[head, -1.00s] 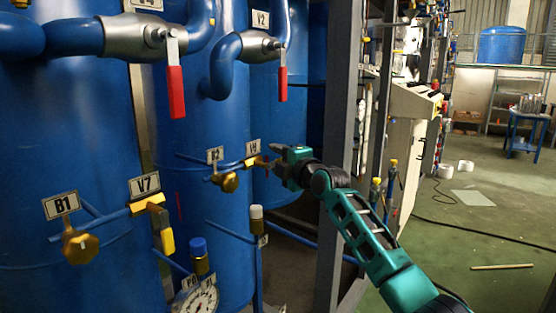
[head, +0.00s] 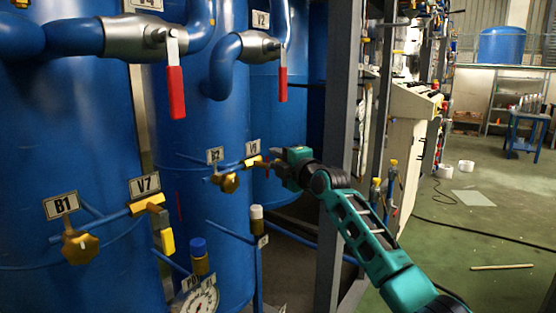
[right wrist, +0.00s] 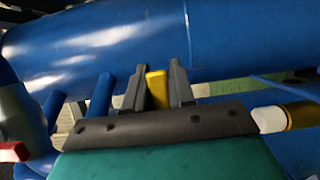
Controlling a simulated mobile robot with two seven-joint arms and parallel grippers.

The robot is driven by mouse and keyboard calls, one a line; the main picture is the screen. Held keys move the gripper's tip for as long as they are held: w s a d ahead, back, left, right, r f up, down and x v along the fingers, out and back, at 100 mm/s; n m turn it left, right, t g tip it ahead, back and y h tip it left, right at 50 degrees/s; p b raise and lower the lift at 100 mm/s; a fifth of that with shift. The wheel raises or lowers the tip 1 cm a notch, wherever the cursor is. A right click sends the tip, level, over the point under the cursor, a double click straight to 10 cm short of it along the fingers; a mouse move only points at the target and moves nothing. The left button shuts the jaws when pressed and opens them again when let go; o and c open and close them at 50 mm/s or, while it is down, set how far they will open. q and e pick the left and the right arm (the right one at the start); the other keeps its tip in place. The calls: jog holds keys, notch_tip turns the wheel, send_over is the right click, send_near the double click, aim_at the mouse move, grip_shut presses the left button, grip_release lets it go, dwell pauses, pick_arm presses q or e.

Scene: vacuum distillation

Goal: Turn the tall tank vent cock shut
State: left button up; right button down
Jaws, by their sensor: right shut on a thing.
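The vent cock (head: 252,162) on the tall blue tank (head: 205,120) has a yellow body on a thin blue pipe, with a small label above it, hard to read. My right gripper (head: 276,161) is at the right end of this cock. In the right wrist view a yellow lever (right wrist: 157,90) stands between the two dark fingers of my right gripper (right wrist: 160,78), and they are shut on it. The lever is mostly hidden by the gripper in the head view. My left gripper is not in view.
A brass knob (head: 229,182) sits just left of the cock. The V7 cock (head: 147,205) and B1 knob (head: 80,246) are on the nearer tank. Red-handled valves (head: 175,92) hang above. A grey post (head: 342,130) stands behind my right arm. A white-capped fitting (head: 256,212) is below.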

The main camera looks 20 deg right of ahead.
jog(key=s+a+f+m+g+y+p, duration=0.3)
jog(key=a+f+m+g+p, duration=0.1)
jog(key=m, duration=0.9)
notch_tip(320, 180, down, 2)
jog(key=g+p, duration=0.1)
jog(key=g, duration=0.1)
jog(key=shift+s+a+g+y, duration=0.3)
jog(key=shift+s+a+y, duration=0.05)
jog(key=shift+y, duration=0.05)
jog(key=shift+m, duration=0.3)
dwell(0.3)
